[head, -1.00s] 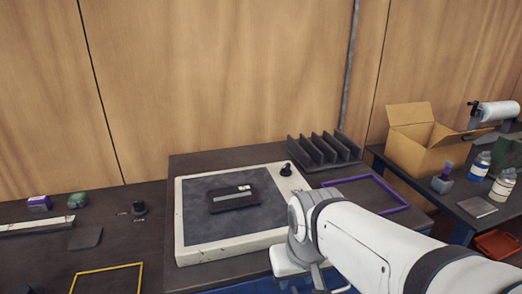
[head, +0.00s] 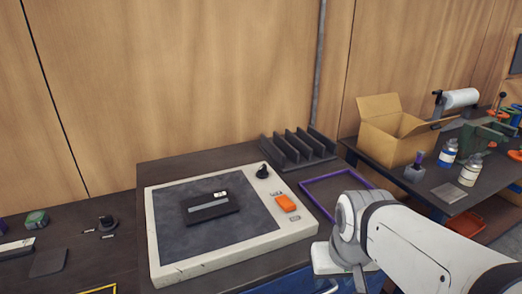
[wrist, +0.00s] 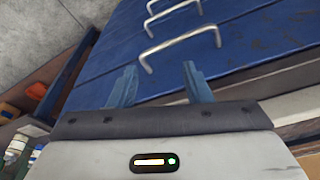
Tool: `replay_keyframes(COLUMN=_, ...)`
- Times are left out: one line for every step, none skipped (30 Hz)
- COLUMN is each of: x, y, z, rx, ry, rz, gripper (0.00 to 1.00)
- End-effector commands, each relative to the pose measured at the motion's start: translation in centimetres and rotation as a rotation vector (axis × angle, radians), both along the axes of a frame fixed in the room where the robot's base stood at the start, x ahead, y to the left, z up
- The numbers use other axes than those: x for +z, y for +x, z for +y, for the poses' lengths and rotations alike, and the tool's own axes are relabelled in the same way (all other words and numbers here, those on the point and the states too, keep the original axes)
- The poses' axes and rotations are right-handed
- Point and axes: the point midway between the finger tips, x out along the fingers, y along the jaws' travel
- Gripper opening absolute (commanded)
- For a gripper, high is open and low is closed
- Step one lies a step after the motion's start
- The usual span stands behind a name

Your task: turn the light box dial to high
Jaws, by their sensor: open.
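The light box (head: 294,232) is a flat pale-framed box with a dark panel, lying on the bench in the head view. A black dial (head: 263,171) stands at its far right corner; its pointer setting is too small to read. An orange switch (head: 285,203) sits on the right side of the frame. A dark flat piece (head: 210,208) with a lighter strip lies on the panel. In the wrist view, my gripper (wrist: 158,83) is open and empty, its two bluish fingers apart. It faces blue drawer fronts (wrist: 240,45) with metal handles, below and right of the light box, apart from the dial.
A dark slotted rack (head: 297,150) stands behind the dial. A purple frame (head: 337,194) lies right of the box, close to my arm. Another black knob (head: 106,223) is on the left bench. A cardboard box (head: 392,135) and bottles (head: 447,153) stand on the right table.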

Motion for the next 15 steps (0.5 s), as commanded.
replay_keyframes(x=0.6, y=0.6, z=0.1, rx=0.014, ry=-0.002, rz=0.002, gripper=0.49)
replay_keyframes(x=1.1, y=1.0, z=0.2, rx=0.028, ry=-0.004, rz=0.005, gripper=0.51)
replay_keyframes(x=1.9, y=1.9, z=0.5, rx=0.049, ry=-0.009, rz=0.011, gripper=0.54)
replay_keyframes(x=2.6, y=2.7, z=1.0, rx=0.066, ry=-0.013, rz=0.016, gripper=0.56)
replay_keyframes(x=3.4, y=3.6, z=1.3, rx=0.094, ry=-0.017, rz=0.022, gripper=0.56)
replay_keyframes(x=4.5, y=5.1, z=1.7, rx=0.14, ry=-0.025, rz=0.031, gripper=0.56)
replay_keyframes(x=5.4, y=6.3, z=1.9, rx=0.178, ry=-0.03, rz=0.039, gripper=0.56)
replay_keyframes(x=6.4, y=7.6, z=2.3, rx=0.219, ry=-0.036, rz=0.048, gripper=0.56)
replay_keyframes(x=7.5, y=9.5, z=2.8, rx=0.277, ry=-0.045, rz=0.06, gripper=0.56)
replay_keyframes(x=8.4, y=10.9, z=3.1, rx=0.321, ry=-0.051, rz=0.068, gripper=0.56)
replay_keyframes(x=9.1, y=12.3, z=3.5, rx=0.366, ry=-0.057, rz=0.077, gripper=0.56)
replay_keyframes(x=10.0, y=14.1, z=4.1, rx=0.425, ry=-0.065, rz=0.088, gripper=0.56)
replay_keyframes(x=10.7, y=15.5, z=4.6, rx=0.471, ry=-0.07, rz=0.096, gripper=0.56)
replay_keyframes(x=11.3, y=16.8, z=5.1, rx=0.515, ry=-0.075, rz=0.104, gripper=0.56)
replay_keyframes(x=11.9, y=18.6, z=5.7, rx=0.573, ry=-0.082, rz=0.116, gripper=0.56)
